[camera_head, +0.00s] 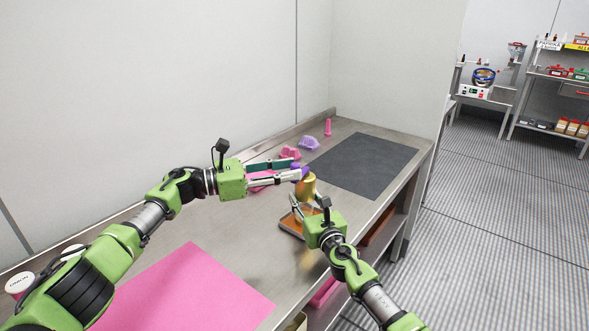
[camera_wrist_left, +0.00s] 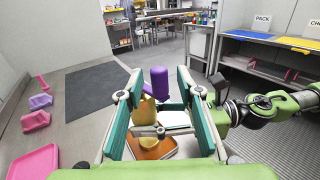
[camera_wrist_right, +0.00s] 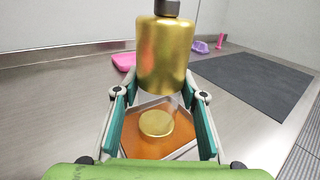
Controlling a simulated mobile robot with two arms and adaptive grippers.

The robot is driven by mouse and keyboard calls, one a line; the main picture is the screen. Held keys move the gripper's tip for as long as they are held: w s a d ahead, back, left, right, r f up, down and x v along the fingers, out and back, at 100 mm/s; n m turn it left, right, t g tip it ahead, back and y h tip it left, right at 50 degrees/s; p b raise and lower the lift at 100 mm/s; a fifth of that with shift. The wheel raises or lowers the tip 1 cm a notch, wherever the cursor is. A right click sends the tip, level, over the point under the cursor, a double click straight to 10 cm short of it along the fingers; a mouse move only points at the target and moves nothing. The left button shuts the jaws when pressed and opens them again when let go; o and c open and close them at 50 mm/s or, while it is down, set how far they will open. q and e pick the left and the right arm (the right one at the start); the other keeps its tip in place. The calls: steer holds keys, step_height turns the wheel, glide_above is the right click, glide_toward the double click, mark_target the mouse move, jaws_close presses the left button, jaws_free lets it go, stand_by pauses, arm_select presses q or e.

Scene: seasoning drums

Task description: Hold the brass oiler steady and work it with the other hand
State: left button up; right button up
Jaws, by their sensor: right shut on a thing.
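The brass oiler (camera_head: 308,189) is a gold cylinder with a dark neck (camera_wrist_right: 166,8) and a purple top (camera_head: 299,173). My right gripper (camera_head: 309,207) is shut on its body, which shows between the fingers in the right wrist view (camera_wrist_right: 165,55). The oiler is above an orange-floored tray (camera_head: 291,229). My left gripper (camera_head: 297,169) is open at the height of the purple top. In the left wrist view the purple top (camera_wrist_left: 159,82) is between the parted fingers, apart from them, with the gold body (camera_wrist_left: 144,110) below.
A round gold patch (camera_wrist_right: 156,123) shows in the tray; I cannot tell whether it is a reflection. A dark mat (camera_head: 366,163) lies beyond, a pink mat (camera_head: 190,290) in front. Pink and purple pieces (camera_head: 309,143) stand near the wall.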

arm_select(q)
steer(key=v, duration=0.9)
steer(key=shift+a, duration=0.25)
steer(key=shift+s, duration=0.1)
